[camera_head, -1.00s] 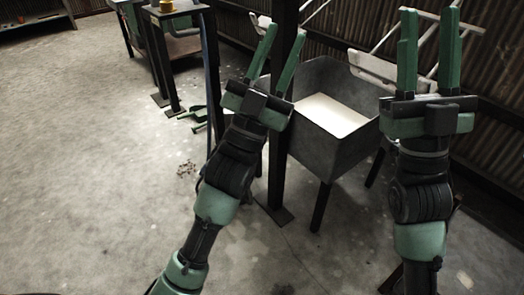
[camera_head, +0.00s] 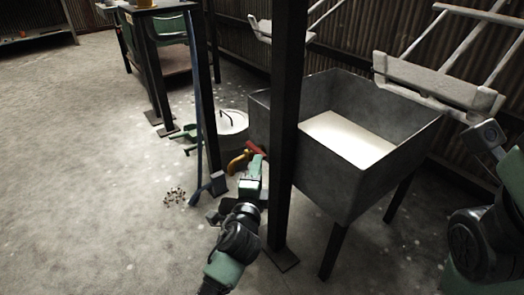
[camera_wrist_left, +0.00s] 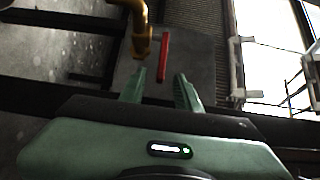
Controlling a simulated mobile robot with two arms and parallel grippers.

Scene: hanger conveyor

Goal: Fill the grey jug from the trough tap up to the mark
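The grey trough (camera_head: 345,185) stands on dark legs at the right of the head view. Its brass tap (camera_head: 238,162) with a red lever (camera_head: 256,148) sticks out on its left side. My left gripper (camera_head: 252,172) is just below the tap. In the left wrist view the brass tap (camera_wrist_left: 142,35) and the red lever (camera_wrist_left: 163,55) lie ahead, the lever's lower end between my open, empty left fingers (camera_wrist_left: 161,82). I cannot tell if they touch it. I cannot make out the grey jug. My right gripper's fingers are out of view; only its arm shows at the right edge.
A dark post (camera_head: 284,130) stands in front of the trough, close to my left arm. A pale round tub (camera_head: 231,122) is on the floor behind the tap. Pale hangers (camera_head: 440,85) hang above the trough. The floor at left is mostly clear.

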